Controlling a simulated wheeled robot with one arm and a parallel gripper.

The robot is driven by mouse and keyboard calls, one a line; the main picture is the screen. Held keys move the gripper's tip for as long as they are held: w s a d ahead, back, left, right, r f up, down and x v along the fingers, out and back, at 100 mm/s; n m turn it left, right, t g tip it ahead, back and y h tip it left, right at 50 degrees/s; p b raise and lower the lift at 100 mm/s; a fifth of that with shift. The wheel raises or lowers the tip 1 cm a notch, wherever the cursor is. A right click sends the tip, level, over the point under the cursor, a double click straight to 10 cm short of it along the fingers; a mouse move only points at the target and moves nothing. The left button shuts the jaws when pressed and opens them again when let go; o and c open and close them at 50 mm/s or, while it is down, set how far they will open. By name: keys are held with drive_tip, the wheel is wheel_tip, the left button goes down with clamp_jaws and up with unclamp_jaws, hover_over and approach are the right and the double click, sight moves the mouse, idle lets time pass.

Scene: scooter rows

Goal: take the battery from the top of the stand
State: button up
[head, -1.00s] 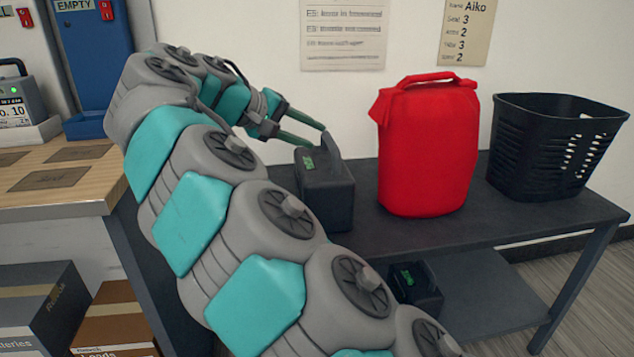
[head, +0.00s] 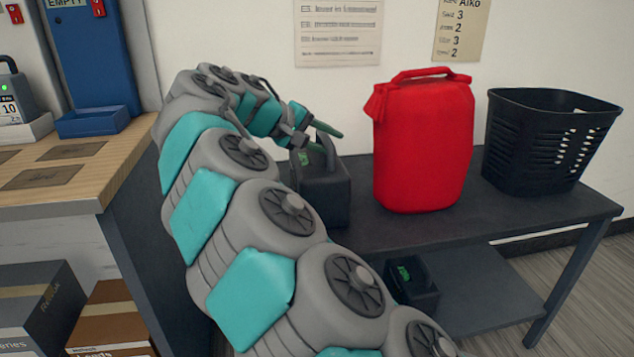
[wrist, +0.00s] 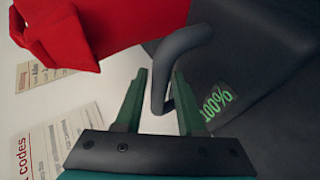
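A dark grey battery (head: 325,190) with a raised handle stands on the top of the dark stand (head: 400,234), at its left end. Its green display reads 100% in the wrist view (wrist: 219,102). My gripper (head: 327,132) is at the battery's handle in the head view. In the wrist view, the green fingers of my gripper (wrist: 156,98) are apart, with the handle (wrist: 170,70) between them and a gap showing on the left. A second dark battery (head: 412,280) with a green display sits on the lower shelf. My arm hides part of the stand's left side.
A red canister-shaped bag (head: 422,145) stands right of the battery, close to it in the wrist view. A black basket (head: 545,145) is at the stand's right end. A wooden counter (head: 60,185) is at left. Papers hang on the wall behind.

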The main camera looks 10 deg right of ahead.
clamp_jaws()
idle(1.3)
